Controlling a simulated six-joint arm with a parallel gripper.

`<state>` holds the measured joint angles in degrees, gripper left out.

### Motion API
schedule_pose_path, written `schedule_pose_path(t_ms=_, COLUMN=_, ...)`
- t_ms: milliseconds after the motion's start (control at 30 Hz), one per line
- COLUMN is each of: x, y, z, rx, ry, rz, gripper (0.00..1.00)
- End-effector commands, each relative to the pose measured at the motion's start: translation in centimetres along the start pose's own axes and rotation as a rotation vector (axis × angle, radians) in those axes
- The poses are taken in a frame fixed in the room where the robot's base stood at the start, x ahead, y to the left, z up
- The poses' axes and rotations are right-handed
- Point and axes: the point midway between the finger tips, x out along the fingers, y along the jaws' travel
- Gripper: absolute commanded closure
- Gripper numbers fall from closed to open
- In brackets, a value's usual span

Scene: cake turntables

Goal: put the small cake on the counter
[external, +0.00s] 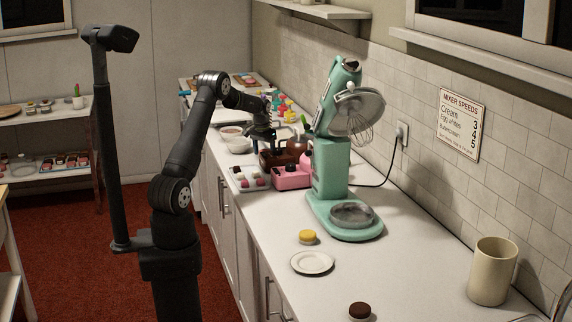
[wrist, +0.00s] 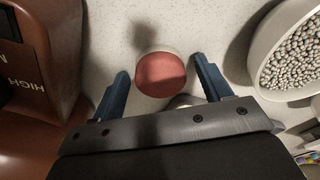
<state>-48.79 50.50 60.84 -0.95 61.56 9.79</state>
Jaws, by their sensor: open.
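In the wrist view a small cake (wrist: 162,74) with a red-pink top and pale side stands on a speckled pale surface. My gripper (wrist: 160,70) is open above it, one blue finger to each side, with gaps between fingers and cake. In the external view my gripper (external: 262,134) points down over the far part of the counter (external: 425,245), near the brown box (external: 285,153). I cannot pick out this cake in the external view. A pale round thing (wrist: 183,101) partly shows under the gripper's edge.
A bowl of silver beads (wrist: 300,50) is right of the cake; the brown box marked HIGH (wrist: 40,60) is left. A pink box (external: 292,177), cake tray (external: 246,179) and green mixer (external: 333,180) stand nearer. A yellow-topped cake (external: 308,237), plate (external: 312,263) and chocolate cake (external: 359,311) are in front.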

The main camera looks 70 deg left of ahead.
Motion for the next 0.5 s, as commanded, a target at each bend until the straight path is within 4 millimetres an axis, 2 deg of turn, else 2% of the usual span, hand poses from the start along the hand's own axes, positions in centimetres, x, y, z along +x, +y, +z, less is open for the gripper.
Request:
schedule_pose_path(t_ms=133, x=-0.5, y=0.0, z=-0.1, rx=0.0, ry=0.001, rz=0.0, gripper=0.29)
schedule_pose_path(t_ms=233, x=-1.7, y=0.0, z=-0.1, rx=0.0, ry=0.004, rz=-0.001, gripper=0.29)
schedule_pose_path(t_ms=500, x=-7.5, y=0.0, z=-0.1, rx=0.0, ry=0.003, rz=-0.001, gripper=0.29)
